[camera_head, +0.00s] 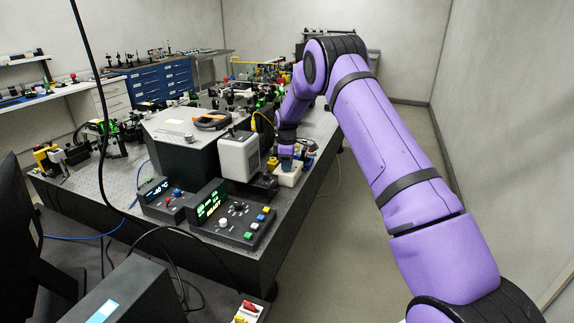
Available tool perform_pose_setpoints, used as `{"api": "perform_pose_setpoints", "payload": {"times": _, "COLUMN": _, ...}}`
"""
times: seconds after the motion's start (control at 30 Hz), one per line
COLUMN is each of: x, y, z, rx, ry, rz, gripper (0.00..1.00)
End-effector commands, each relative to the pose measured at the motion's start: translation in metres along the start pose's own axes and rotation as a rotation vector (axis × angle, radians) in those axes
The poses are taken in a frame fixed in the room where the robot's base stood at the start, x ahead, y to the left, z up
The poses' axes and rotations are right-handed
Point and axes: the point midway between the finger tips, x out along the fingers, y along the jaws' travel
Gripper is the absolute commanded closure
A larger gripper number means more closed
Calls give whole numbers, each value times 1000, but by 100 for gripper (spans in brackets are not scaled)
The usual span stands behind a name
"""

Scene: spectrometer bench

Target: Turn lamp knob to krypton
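My purple arm reaches from the right over the optical bench (190,255). My gripper (287,157) points down at a small white box (289,176) at the bench's right edge. The wrist and the box overlap in this view, so I cannot see the fingertips, whether they touch anything, or whether they are open. A blue part and a yellow part show at the box beside the gripper. No krypton label or lamp knob can be made out there; the gripper may be hiding it. A black control panel (231,222) with a green display, knobs and coloured buttons stands nearer.
A grey-white housing (239,155) stands close left of my gripper. A large grey instrument (180,142) is left of it. A second small control box (167,198) stands in front. Optics crowd the bench behind. The floor to the right is clear.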

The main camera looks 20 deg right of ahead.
Motion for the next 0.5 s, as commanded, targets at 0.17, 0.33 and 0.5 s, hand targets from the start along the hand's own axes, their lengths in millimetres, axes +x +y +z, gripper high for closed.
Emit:
{"api": "perform_pose_setpoints", "payload": {"times": 0.17, "x": 0, "y": 0, "z": 0, "rx": 1, "ry": 0, "rz": 0, "gripper": 100}}
{"api": "perform_pose_setpoints", "payload": {"times": 0.33, "x": 0, "y": 0, "z": 0, "rx": 19, "ry": 0, "rz": 0, "gripper": 100}}
{"api": "perform_pose_setpoints", "payload": {"times": 0.5, "x": 0, "y": 0, "z": 0, "rx": 83, "ry": 0, "rz": 1, "gripper": 100}}
